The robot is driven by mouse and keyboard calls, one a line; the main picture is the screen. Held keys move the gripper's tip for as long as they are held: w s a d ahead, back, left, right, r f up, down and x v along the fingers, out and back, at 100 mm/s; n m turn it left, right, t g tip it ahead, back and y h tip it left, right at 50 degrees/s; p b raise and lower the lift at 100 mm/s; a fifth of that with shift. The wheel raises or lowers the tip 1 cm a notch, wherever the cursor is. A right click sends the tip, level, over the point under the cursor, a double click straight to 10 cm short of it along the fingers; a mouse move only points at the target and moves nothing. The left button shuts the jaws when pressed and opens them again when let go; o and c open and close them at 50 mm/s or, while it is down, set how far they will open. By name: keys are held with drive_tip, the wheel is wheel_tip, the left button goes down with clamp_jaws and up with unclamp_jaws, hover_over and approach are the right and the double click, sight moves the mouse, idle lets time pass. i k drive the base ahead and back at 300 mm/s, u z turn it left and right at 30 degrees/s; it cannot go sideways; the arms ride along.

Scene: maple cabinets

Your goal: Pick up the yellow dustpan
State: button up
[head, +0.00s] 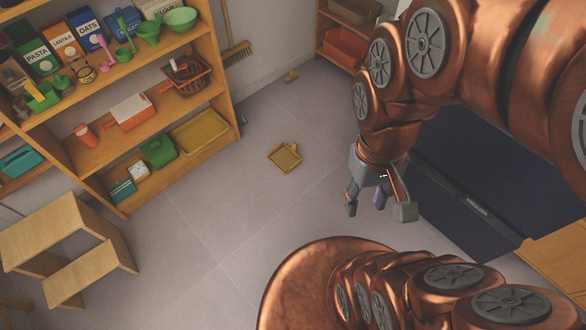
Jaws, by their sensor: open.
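The yellow dustpan (285,158) lies flat on the grey tiled floor, in the middle of the head view, with its short handle toward the top. My gripper (378,210) is to the right of the dustpan and nearer to me, held apart from it. The gripper points down, with its fingers spread and nothing between them. The dustpan is in full view, with nothing covering it.
A wooden shelf (172,127) with boxes, bowls and trays stands at the left. A wooden step stool (95,270) is at the lower left. A broom (236,50) leans on the wall. Floor around the dustpan is clear.

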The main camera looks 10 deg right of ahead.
sight(286, 159)
drive_tip(key=u, duration=0.85)
drive_tip(key=i, duration=1.55)
drive_tip(key=z, duration=0.9)
